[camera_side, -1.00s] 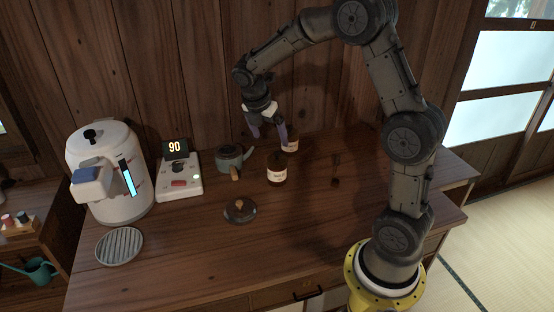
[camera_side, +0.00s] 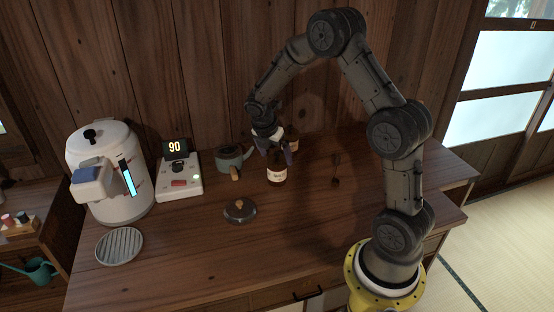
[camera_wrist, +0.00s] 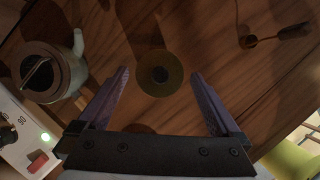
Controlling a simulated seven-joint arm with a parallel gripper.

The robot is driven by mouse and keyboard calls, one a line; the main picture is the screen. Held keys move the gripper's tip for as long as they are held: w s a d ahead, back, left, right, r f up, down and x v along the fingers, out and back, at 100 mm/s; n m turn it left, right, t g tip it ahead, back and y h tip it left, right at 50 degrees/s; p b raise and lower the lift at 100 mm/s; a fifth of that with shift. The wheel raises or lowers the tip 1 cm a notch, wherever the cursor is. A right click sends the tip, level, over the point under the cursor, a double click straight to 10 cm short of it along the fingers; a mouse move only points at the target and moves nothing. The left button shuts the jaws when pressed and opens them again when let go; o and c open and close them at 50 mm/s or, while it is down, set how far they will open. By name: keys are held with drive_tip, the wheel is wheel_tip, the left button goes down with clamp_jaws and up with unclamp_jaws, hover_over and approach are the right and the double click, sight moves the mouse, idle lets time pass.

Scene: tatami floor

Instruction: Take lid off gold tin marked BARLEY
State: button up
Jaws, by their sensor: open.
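A small round tin with a pale label (camera_side: 277,174) stands upright on the desk; its lettering is too small to read. In the wrist view its round, dull gold top with a dark centre (camera_wrist: 160,74) shows between my fingertips. My gripper (camera_side: 277,152) is open and points down over this tin, one finger to each side of its top. In the side view the fingers partly hide the top, and I cannot tell whether they touch it. A second labelled tin (camera_side: 293,142) stands just behind, partly hidden by my gripper.
A grey-green teapot (camera_side: 230,159) stands close on the left, beside a control box reading 90 (camera_side: 180,178) and a white dispenser (camera_side: 105,170). A dark knobbed lid (camera_side: 240,210) lies in front. A scoop (camera_side: 336,172) lies right. The front right desk is clear.

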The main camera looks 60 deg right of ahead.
drive_tip(key=c, duration=1.2)
drive_tip(key=shift+r, duration=0.2)
drive_tip(key=shift+c, duration=0.2)
